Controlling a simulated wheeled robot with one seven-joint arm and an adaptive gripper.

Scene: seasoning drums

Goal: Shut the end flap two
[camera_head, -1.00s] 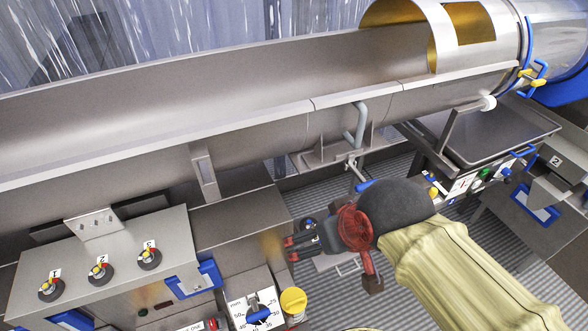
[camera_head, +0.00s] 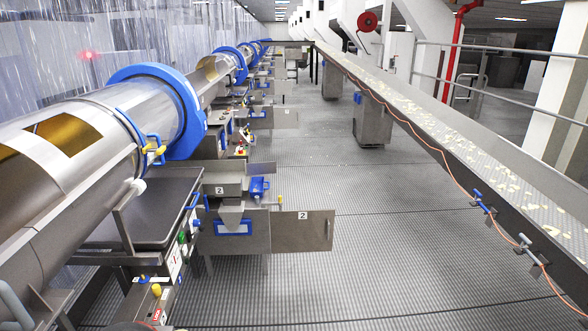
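A flat steel flap (camera_head: 302,232) with a white label "2" stands out to the right from a steel box (camera_head: 233,243) with a blue-framed panel. It looks swung open over the walkway, with a small dark latch or handle near its free right edge. A second "2" label sits on a steel housing (camera_head: 222,189) just above the box. My gripper is not in view.
A steel drum (camera_head: 75,130) with a blue ring (camera_head: 165,85) runs along the left.

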